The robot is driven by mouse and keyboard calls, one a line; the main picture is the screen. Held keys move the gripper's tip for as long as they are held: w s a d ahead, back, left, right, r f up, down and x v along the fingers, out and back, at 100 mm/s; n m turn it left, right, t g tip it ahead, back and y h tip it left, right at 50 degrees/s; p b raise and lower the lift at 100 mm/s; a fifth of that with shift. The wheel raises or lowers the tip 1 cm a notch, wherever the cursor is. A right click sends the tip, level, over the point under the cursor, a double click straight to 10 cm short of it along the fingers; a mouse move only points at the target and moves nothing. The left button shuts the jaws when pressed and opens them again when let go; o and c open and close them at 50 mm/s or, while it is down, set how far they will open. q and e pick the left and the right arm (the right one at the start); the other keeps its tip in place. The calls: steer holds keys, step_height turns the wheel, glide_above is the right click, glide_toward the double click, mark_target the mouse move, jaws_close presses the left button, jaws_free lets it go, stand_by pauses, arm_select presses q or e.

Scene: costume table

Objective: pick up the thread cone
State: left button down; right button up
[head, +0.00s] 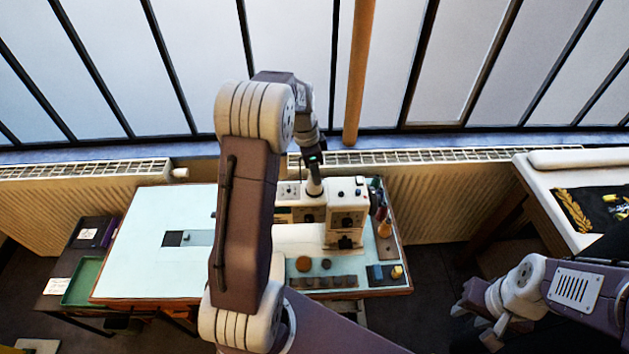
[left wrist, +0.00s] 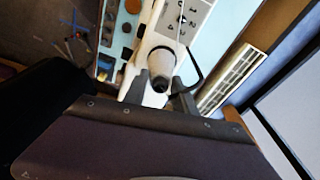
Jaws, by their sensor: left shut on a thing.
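The thread cone (head: 314,185) is pale grey-white and stands out over the top of a white sewing machine (head: 346,205). My left gripper (head: 313,166) comes down on it from above and is shut on it. In the left wrist view the cone (left wrist: 161,62) sits between the two dark fingers (left wrist: 157,88), its narrow dark tip toward the camera. Whether its base touches the machine is hard to tell. My right gripper (head: 476,325) is low at the right, apart from the table, with its fingers spread and nothing between them.
The machine stands on a pale blue table (head: 140,255). A green tray (head: 82,282) is at left. Radiators (head: 430,190) and windows are behind.

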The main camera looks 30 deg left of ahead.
arm_select(q)
steer(key=shift+w+a, duration=0.1)
steer(key=shift+w, duration=0.05)
steer(key=shift+r, duration=0.4)
step_height(320, 180, up, 3)
steer(key=shift+f+b, duration=0.1)
steer(key=shift+b, duration=0.35)
steer(key=d+r+b, duration=0.1)
steer(key=d+r, duration=0.6)
steer(key=d, duration=0.4)
steer(key=shift+s+d+r+b, duration=0.2)
steer(key=shift+s+d+b, duration=0.15)
steer(key=shift+d, duration=0.05)
steer(key=shift+f, duration=0.1)
